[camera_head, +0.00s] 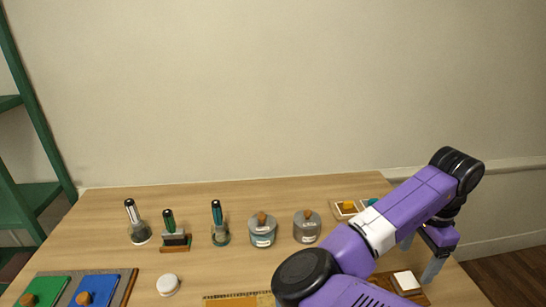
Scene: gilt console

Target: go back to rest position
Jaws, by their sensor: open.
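My gripper (420,260) hangs at the lower right, pointing down, with its two grey fingers spread apart. I see nothing between the fingers. A small brown base with a white square top (405,281) lies on the table just below and left of the fingers. I cannot tell whether the gripper touches it. My purple arm crosses the lower right of the view and hides part of the table.
A green shelf frame (38,110) rises at left.

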